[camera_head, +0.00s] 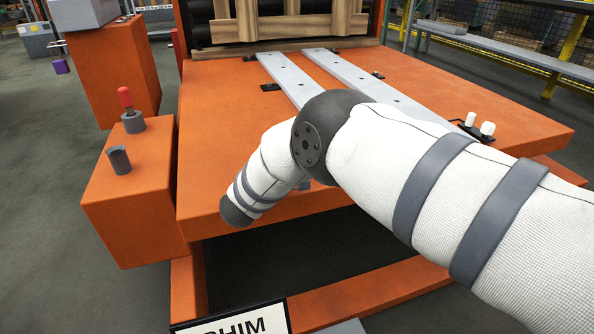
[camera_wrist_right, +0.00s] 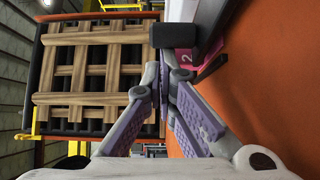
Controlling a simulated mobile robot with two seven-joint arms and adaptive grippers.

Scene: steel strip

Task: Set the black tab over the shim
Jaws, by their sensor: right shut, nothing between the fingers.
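My right gripper (camera_wrist_right: 168,78) is shut and empty in the wrist view. A black block (camera_wrist_right: 176,38), apparently the black tab, is just beyond its fingertips; I cannot tell whether they touch. A pink piece marked 2 (camera_wrist_right: 184,62), possibly the shim, lies beside the block and is partly hidden by the gripper. The pale steel strip (camera_wrist_right: 215,12) runs alongside. In the head view two steel strips (camera_head: 283,72) lie on the orange table, with small black tabs (camera_head: 270,87) at their edges. My right arm hides its own gripper there. My left gripper is not in view.
The orange table (camera_head: 225,110) is bare on its left side. An orange box (camera_head: 135,200) at the left bears a red-handled knob (camera_head: 126,98) and a grey cylinder (camera_head: 119,160). White knobs (camera_head: 487,128) stand at the right. Wooden slats (camera_head: 290,28) stand behind the table.

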